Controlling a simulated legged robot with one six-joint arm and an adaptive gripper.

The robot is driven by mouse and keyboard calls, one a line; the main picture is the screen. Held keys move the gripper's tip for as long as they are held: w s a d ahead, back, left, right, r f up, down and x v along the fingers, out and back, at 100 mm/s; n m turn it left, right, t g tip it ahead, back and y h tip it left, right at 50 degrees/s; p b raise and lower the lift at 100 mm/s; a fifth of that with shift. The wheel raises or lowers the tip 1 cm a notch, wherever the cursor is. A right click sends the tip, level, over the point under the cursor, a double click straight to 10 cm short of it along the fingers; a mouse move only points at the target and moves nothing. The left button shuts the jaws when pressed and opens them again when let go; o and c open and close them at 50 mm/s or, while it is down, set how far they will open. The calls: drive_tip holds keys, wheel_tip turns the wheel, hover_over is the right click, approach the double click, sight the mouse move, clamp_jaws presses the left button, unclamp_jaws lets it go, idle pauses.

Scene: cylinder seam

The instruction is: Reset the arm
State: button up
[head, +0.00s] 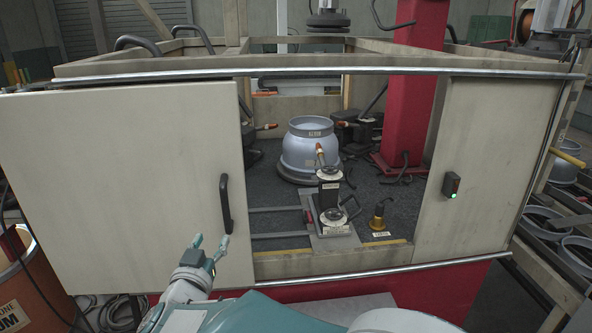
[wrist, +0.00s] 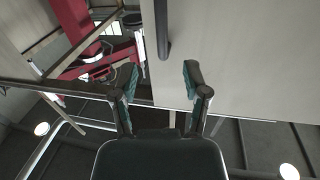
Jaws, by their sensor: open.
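My gripper (head: 209,253) is in the lower left of the head view, in front of the cream sliding door (head: 120,185) and just below and left of its black handle (head: 226,204). Its two teal-tipped fingers are spread, with nothing between them. In the wrist view my gripper (wrist: 162,82) also shows open and empty. The black handle (wrist: 162,28) appears there above and between the fingertips, on the cream door panel. From these views I cannot tell whether a finger touches the door.
A grey-blue cylinder (head: 309,150) stands inside the enclosure behind a clamp fixture (head: 331,205). A brass piece (head: 378,217) stands beside the fixture. A red column (head: 408,100) rises behind. A right panel (head: 485,165) bears a switch box (head: 451,185). An orange drum (head: 30,290) stands lower left.

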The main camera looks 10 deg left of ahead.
drive_tip(key=w+d+r+n+g+y, duration=0.1)
drive_tip(key=d+r+g+y, duration=0.15)
drive_tip(key=d, duration=0.65)
drive_tip(key=w+d+r+n+g+y, duration=0.1)
drive_tip(key=d+r+g+y, duration=0.15)
drive_tip(key=d, duration=0.65)
drive_tip(key=s+d+f+m+g+h, duration=0.1)
drive_tip(key=s+d+f+g+h, duration=0.2)
drive_tip(key=s+d, duration=0.6)
drive_tip(key=s+d+f+m+g+h, duration=0.2)
drive_tip(key=s+d+f+g+h, duration=0.2)
drive_tip(key=s+d, duration=0.6)
drive_tip(key=d, duration=0.4)
drive_tip(key=shift+d+f, duration=0.3)
drive_tip(key=shift+d, duration=0.1)
drive_tip(key=shift+a, duration=0.1)
